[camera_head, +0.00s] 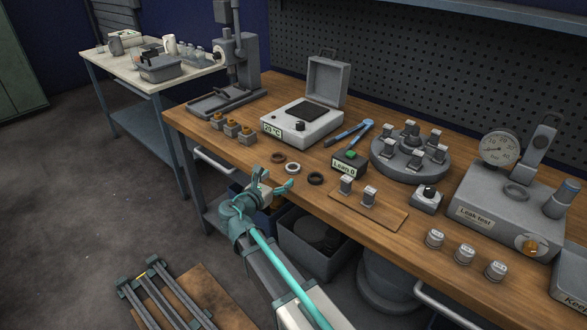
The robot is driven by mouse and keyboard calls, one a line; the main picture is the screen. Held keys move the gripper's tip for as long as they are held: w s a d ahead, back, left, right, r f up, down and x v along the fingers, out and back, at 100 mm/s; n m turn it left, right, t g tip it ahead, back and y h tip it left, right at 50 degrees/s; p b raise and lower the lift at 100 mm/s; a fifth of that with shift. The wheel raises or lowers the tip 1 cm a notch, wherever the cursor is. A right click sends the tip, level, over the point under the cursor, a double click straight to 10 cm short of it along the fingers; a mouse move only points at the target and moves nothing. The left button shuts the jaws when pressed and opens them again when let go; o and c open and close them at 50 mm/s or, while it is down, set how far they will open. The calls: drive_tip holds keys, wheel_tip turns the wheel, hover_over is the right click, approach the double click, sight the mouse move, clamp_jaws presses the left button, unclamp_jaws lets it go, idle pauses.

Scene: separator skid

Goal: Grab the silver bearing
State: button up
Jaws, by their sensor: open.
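A small silver ring, the silver bearing (292,168), lies flat on the wooden bench top near its front edge. A brown ring (278,157) lies just behind it to the left, and a dark ring (316,178) lies to its right. My gripper (275,183) is open and empty, just in front of the bench's front edge. It is a little below and left of the silver bearing in the picture, apart from it. The bearing is not hidden; the exact height of my fingertips against the bench top is hard to tell.
A "Clean 0" box (348,163) and a small board with two fittings (367,210) stand right of the rings. A heater with an open lid (303,125) stands behind. Several brass-topped blocks (231,128) stand to the left. Grey bins (308,245) sit under the bench.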

sight(295, 164)
drive_tip(key=p+x, duration=0.1)
drive_tip(key=x, duration=0.7)
drive_tip(key=shift+d+p, duration=0.1)
drive_tip(key=shift+p, duration=0.2)
drive_tip(key=c, duration=1.3)
drive_tip(key=shift+r, duration=0.15)
